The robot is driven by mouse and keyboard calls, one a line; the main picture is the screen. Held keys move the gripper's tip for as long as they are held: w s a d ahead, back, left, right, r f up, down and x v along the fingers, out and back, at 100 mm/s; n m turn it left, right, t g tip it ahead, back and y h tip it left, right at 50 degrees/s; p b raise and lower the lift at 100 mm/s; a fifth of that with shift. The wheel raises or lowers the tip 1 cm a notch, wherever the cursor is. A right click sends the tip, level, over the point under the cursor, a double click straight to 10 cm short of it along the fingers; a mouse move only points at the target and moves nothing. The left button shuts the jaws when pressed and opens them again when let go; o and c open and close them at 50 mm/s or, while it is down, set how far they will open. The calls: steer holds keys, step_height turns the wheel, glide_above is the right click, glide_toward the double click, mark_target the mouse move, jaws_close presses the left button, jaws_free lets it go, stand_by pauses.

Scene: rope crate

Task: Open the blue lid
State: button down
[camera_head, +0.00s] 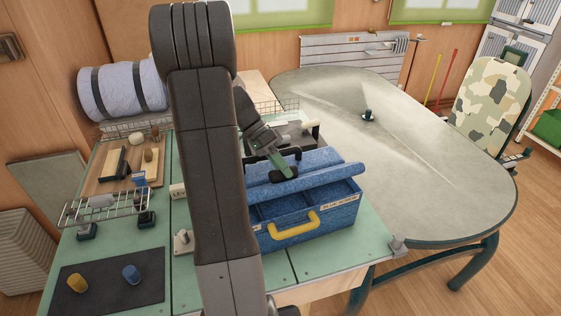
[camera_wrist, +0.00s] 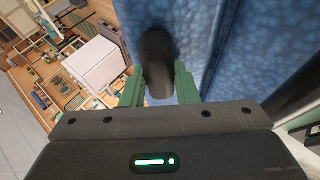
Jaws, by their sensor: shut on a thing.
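A blue crate (camera_head: 335,214) with a yellow front handle (camera_head: 296,226) stands on the green bench. Its blue lid (camera_head: 335,172) is partly raised and tilted, and an open gap shows the divided inside of the crate. My gripper (camera_head: 284,171) has green fingers and reaches the lid from the left. In the wrist view, the gripper (camera_wrist: 158,84) is shut on a dark handle (camera_wrist: 157,52) on the lid's blue surface (camera_wrist: 225,40). My arm hides the crate's left part in the head view.
A wire rack (camera_head: 105,203) and a dark mat (camera_head: 108,280) with a yellow and a blue piece lie on the left. A rolled blue mat (camera_head: 122,90) is behind. A large grey table (camera_head: 420,150) stands right of the crate, mostly clear.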

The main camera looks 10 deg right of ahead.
steer(key=shift+w+r+g, duration=0.15)
steer(key=shift+w+g, duration=0.2)
steer(key=shift+g, duration=0.05)
stand_by(0.4)
steer(key=c, duration=1.1)
jaws_free()
steer(key=v, duration=1.4)
steer(key=shift+a+f+b, duration=0.15)
steer(key=shift+f+b, duration=0.15)
steer(key=shift+b, duration=0.05)
